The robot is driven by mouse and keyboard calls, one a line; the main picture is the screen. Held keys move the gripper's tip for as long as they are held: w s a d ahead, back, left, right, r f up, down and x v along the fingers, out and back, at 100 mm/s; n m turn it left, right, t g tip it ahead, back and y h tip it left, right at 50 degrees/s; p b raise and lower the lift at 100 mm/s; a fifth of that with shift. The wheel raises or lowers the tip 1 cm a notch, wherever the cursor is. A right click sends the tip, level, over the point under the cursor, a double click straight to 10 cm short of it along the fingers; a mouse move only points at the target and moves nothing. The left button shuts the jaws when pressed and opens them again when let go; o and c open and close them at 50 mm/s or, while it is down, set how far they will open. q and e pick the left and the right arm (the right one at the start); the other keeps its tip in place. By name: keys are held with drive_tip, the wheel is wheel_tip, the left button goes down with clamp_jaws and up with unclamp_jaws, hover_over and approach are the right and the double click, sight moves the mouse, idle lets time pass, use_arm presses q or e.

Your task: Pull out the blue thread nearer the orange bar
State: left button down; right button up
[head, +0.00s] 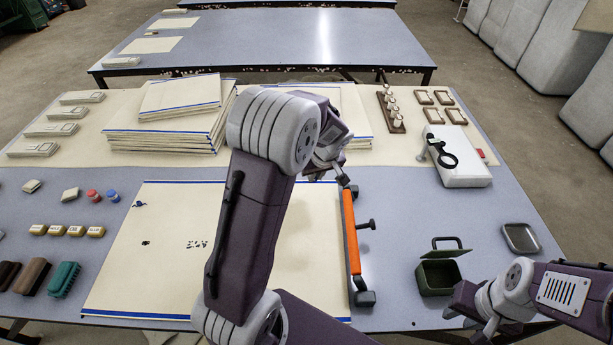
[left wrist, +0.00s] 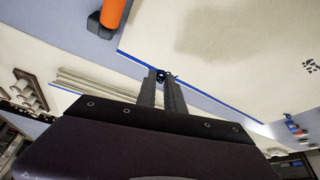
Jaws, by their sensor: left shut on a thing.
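A cream cloth (head: 125,265) with blue edge lines lies on the table. The orange bar (head: 351,232) stands along its right side and also shows in the left wrist view (left wrist: 114,12). My left gripper (left wrist: 163,76) is shut on a small dark blue tuft of thread (left wrist: 161,73) at the cloth's blue-lined edge, near the orange bar. In the head view my left arm hides most of that gripper and the thread. Another blue thread tuft (head: 139,204) lies on the cloth's far left part. My right gripper (head: 470,318) is at the lower right, away from the cloth; its jaw opening is unclear.
Folded cloth stacks (head: 160,130) lie behind the work cloth. A green open box (head: 437,278) and a grey tray (head: 520,238) are at right. A white device with a magnifier (head: 465,172) stands behind them.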

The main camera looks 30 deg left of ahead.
use_arm(q)
drive_tip(key=shift+r+p, duration=1.95)
drive_tip(key=shift+r, duration=0.65)
